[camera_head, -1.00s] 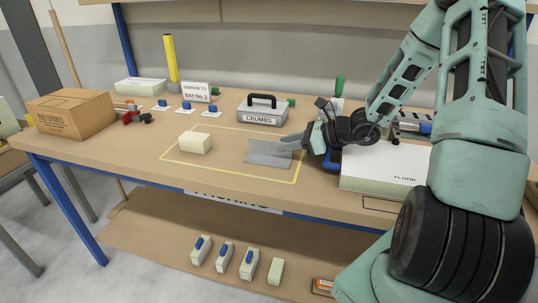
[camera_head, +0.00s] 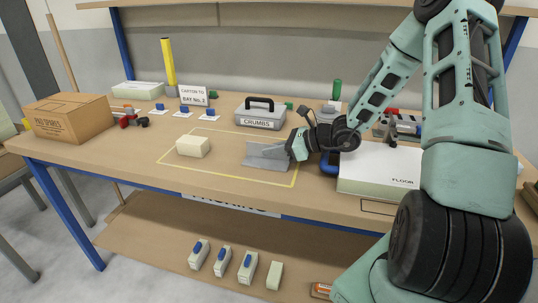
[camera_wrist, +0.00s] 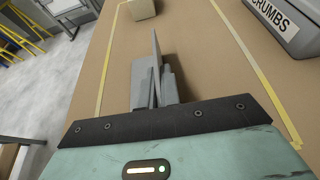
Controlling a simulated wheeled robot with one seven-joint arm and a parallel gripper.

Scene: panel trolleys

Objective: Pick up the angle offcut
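The angle offcut (camera_head: 266,155) is a small grey folded metal piece. It lies on the bench inside a yellow-outlined rectangle, to the right of a cream block. In the wrist view its thin upright flange (camera_wrist: 155,62) stands between the grey fingers. My gripper (camera_head: 288,152) reaches in from the right, low at the offcut's right end. In the wrist view my gripper (camera_wrist: 157,88) has its fingers close together, one on each side of the flange, and looks shut on it. The offcut still appears to rest on the bench. My gripper hides its right end.
The cream block (camera_head: 193,146) is left of the offcut. A grey CRUMBS box (camera_head: 260,118) stands behind it. A white FLOOR panel stack (camera_head: 378,172) lies to the right, under my arm. A cardboard carton (camera_head: 68,118) is at far left. The bench's front strip is clear.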

